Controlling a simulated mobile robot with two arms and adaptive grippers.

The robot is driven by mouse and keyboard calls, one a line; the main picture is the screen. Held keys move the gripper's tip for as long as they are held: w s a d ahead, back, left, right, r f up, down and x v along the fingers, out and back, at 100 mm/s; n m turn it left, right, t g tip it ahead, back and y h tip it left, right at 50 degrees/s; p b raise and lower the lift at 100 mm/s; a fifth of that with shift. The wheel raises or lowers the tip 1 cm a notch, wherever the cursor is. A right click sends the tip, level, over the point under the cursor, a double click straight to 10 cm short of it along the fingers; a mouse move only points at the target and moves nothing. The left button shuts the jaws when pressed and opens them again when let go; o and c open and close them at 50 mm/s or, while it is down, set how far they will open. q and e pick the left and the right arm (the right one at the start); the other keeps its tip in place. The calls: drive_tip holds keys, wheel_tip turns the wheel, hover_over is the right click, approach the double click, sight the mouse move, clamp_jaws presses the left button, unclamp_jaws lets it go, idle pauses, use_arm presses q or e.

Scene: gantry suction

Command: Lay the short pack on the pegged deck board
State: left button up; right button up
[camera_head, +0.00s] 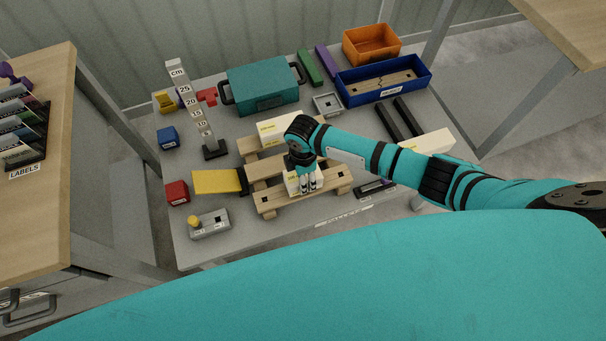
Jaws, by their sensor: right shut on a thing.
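My right gripper (311,188) points down over the front of a wooden pallet, shut on a small white pack (291,185) with a yellowish label. The fingers hide part of this pack. It is at the front deck board (268,203) of the pallet; I cannot tell whether it touches the board. Small dark marks show on the front board, but pegs are too small to make out. Another white pack (273,134) with a yellow label lies at the pallet's back board, partly behind my right arm. My left gripper is out of view.
A teal case (262,86), blue crate (349,101) and orange bin (372,44) line the back. A white pack (427,142) and black bars (388,122) lie right.

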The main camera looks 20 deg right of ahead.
drive_tip(key=shift+f+b, duration=0.3)
drive_tip(key=shift+f, duration=0.3)
drive_tip(key=o, duration=1.4)
drive_tip(key=shift+r, duration=0.1)
wheel_tip(320, 180, up, 12)
drive_tip(key=shift+a, duration=0.1)
